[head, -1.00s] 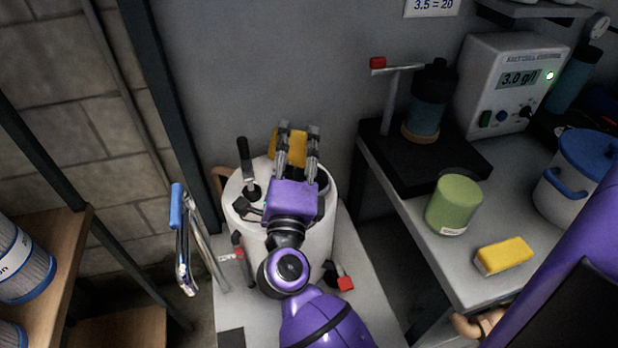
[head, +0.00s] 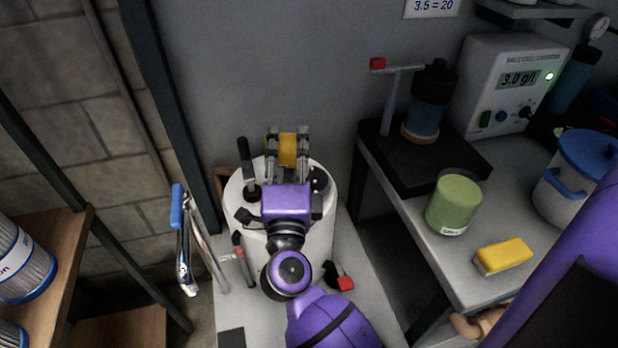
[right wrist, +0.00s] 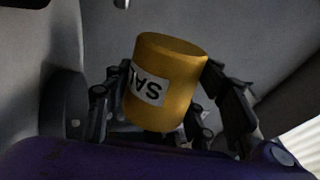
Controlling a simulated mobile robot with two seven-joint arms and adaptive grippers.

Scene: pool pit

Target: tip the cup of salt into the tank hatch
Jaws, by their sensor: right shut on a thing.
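My right gripper (head: 288,134) is shut on the yellow salt cup (head: 288,150) and holds it over the top of the white round tank (head: 300,235). In the right wrist view the cup (right wrist: 172,75) sits between the fingers, its white label's letters upside down in the picture. I cannot tell how far the cup is tilted or whether salt is in it. The gripper and its purple wrist cover the middle of the tank top, so I cannot make out the hatch opening. My left gripper is not in the head view.
A black upright handle (head: 244,158) stands on the tank top, left of the gripper. A blue-gripped metal tool (head: 178,225) is left of the tank. On the right bench (head: 405,185) are a green cup (head: 454,205), a yellow sponge (head: 503,255) and a blue-lidded pot (head: 575,180).

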